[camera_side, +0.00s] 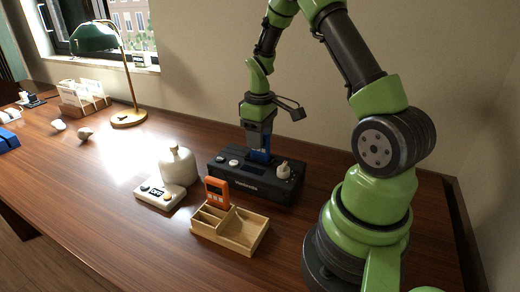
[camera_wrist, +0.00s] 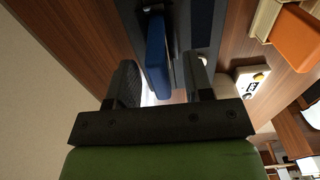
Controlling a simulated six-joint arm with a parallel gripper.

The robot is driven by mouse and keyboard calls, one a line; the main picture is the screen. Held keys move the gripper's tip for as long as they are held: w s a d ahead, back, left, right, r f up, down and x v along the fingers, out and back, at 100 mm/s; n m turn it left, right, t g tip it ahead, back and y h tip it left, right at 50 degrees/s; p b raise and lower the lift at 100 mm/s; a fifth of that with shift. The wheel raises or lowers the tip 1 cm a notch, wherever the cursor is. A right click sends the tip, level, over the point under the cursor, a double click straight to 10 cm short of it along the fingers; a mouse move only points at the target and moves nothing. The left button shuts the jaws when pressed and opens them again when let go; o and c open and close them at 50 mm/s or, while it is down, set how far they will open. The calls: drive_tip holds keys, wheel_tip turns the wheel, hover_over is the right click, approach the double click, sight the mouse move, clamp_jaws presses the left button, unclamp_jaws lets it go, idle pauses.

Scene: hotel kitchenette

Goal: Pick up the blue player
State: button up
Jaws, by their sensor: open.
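The blue player (camera_side: 260,156) stands upright at the top of a black box-shaped device (camera_side: 250,188), towards its back. Its upper part is partly hidden by my gripper in the side view. My gripper (camera_side: 259,142) points down right over it with the fingers open. In the wrist view the blue player (camera_wrist: 157,50) shows as a flat blue slab between the two open fingers of my gripper (camera_wrist: 161,68). I see a gap on each side of it, narrower on the left; I cannot tell how deep it sits between the fingers.
The black device has a white knob (camera_side: 283,171) on its right. An orange player (camera_side: 216,192) stands in a wooden tray (camera_side: 244,232) in front. A white jug (camera_side: 178,166) and a small white device (camera_side: 160,194) are to the left. A green lamp (camera_side: 96,38) stands farther back.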

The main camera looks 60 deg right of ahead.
drive_tip(key=shift+f, duration=1.55)
clamp_jaws()
